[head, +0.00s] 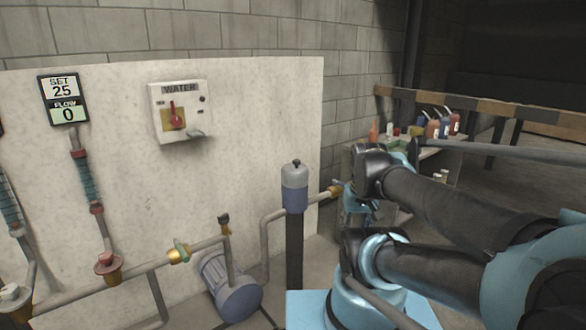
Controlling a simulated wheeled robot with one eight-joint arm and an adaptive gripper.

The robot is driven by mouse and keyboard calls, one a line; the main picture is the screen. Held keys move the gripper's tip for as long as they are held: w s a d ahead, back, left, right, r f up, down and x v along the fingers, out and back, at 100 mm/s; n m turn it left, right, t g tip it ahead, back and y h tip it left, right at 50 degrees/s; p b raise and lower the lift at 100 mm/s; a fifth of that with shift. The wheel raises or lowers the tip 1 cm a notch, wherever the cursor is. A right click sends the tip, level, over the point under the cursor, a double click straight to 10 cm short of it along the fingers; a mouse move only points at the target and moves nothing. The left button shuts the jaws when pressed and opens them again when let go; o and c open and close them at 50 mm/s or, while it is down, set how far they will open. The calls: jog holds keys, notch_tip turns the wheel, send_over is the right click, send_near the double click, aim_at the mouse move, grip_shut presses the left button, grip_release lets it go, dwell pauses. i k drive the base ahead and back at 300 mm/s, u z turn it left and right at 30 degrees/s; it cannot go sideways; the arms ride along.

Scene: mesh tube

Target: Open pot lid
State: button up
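A small pot (294,197) with a blue lower body stands upright on a dark post in the middle of the head view. Its rounded grey lid (294,176) sits on top, with a small dark knob (296,162) at the centre. The lid looks closed on the pot. My arm comes in from the right and folds back so that its wrist end is to the right of the pot, apart from it. My gripper (356,203) is small and mostly hidden around the wrist, so its fingers cannot be made out. I see nothing held.
A pale wall panel behind holds a WATER switch box (180,112) and a SET/FLOW display (64,99). Pipes with valves run low on the left to a blue-grey pump (232,287). A table (444,152) with bottles stands behind my arm, by a striped rail (474,109).

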aim_at(295, 164)
jog(key=z, duration=1.45)
jog(key=k, duration=1.55)
jog(key=u, duration=1.15)
jog(key=i, duration=1)
